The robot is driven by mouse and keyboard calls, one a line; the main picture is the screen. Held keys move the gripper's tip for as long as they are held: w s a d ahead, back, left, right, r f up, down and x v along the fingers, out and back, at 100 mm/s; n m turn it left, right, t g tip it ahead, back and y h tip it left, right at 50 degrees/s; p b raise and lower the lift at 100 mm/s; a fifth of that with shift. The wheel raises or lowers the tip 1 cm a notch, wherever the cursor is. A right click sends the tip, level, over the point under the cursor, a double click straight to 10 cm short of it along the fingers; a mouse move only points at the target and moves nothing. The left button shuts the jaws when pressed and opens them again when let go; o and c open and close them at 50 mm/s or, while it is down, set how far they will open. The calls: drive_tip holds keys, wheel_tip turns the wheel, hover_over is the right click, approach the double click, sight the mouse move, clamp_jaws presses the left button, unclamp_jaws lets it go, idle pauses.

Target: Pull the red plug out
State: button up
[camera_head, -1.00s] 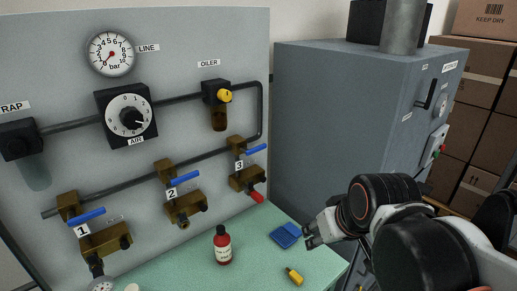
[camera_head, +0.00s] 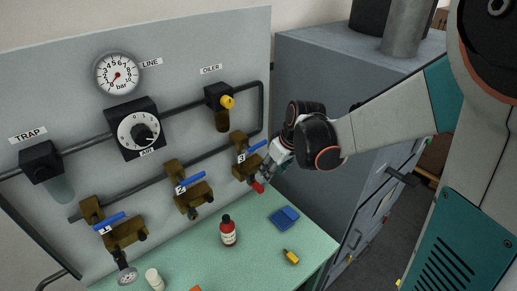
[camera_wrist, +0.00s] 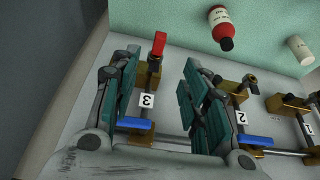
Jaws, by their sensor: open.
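The red plug (camera_head: 257,187) sticks out of the lower end of the brass fitting (camera_head: 246,166) at outlet 3, on the grey panel. In the wrist view the red plug (camera_wrist: 159,43) shows at the top, beyond and between my fingertips, nearer the left finger. My gripper (camera_head: 270,170) is beside outlet 3 in the head view, and its fingers partly cover the area around the fitting. In the wrist view my gripper (camera_wrist: 160,72) is open, with label 3 and the fitting seen between its fingers. I cannot tell whether a finger touches the fitting.
Outlet 2 (camera_head: 188,195) and outlet 1 (camera_head: 122,233) sit to the left, with blue lever handles. A red bottle (camera_head: 228,232), a blue pad (camera_head: 284,217) and a yellow item (camera_head: 290,257) lie or stand on the green bench (camera_head: 255,262). A grey cabinet (camera_head: 310,75) stands right of the panel.

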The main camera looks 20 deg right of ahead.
sight(262, 189)
drive_tip(key=b+x, duration=0.1)
drive_tip(key=x, duration=1.2)
drive_tip(key=shift+w+f, duration=0.2)
drive_tip(key=shift+f, duration=0.05)
drive_tip(key=shift+c, duration=0.3)
drive_tip(key=c, duration=0.8)
clamp_jaws()
drive_tip(key=shift+s+d+b, duration=0.1)
drive_tip(key=shift+s+b, duration=0.1)
drive_tip(key=shift+b, duration=0.15)
drive_tip(key=shift+s+d, duration=0.3)
drive_tip(key=shift+s, duration=0.35)
drive_tip(key=shift+s+d+b, duration=0.25)
drive_tip(key=shift+s+b, duration=0.2)
drive_tip(key=shift+s, duration=0.2)
